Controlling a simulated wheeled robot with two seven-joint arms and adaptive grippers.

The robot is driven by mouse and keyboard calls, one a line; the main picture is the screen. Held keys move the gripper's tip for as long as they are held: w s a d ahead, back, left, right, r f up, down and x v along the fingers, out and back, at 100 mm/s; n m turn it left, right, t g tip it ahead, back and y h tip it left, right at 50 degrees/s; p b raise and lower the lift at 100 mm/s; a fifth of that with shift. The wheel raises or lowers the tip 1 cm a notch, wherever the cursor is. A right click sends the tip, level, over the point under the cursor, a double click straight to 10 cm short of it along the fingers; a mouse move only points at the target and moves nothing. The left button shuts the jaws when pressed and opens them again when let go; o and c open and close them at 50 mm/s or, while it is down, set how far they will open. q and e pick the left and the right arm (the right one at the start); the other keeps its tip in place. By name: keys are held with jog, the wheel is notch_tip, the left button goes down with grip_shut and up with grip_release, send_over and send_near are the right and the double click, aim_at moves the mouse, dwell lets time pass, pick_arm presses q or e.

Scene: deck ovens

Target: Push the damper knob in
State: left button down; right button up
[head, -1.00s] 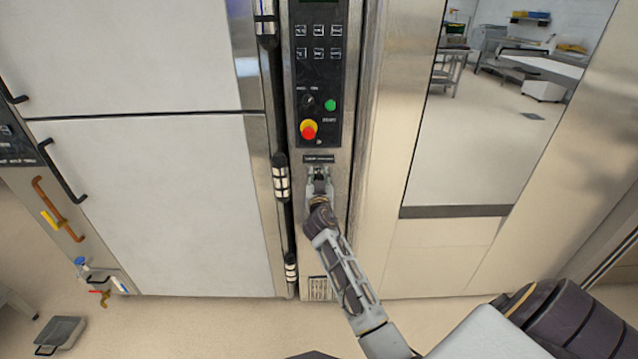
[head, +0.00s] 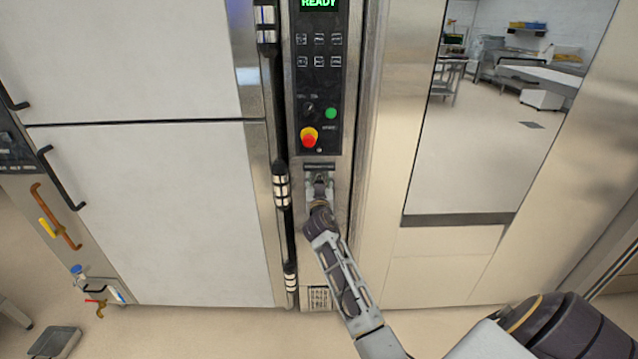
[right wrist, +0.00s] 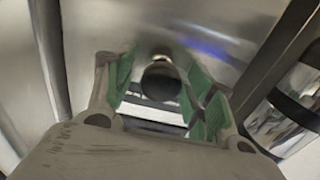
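The damper knob (right wrist: 161,78) is a dark round knob standing out from a steel panel in the right wrist view. It sits between the two green-padded fingers of my right gripper (right wrist: 158,84), which are apart around it. I cannot tell whether a pad touches it. In the head view my right gripper (head: 320,181) is at the narrow steel column, just below a small dark label plate (head: 319,166). It hides the knob there. My left gripper is not in view.
Above the label plate is a black control panel (head: 320,75) with a red-and-yellow button (head: 309,137), a green button (head: 331,113) and a READY display. Large oven doors (head: 145,210) with dark handles stand left. A reflective steel panel (head: 450,255) stands right.

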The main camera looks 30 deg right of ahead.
aim_at(319, 152)
jog(key=shift+s, duration=0.1)
jog(key=shift+r, duration=0.15)
jog(key=shift+r, duration=4.9)
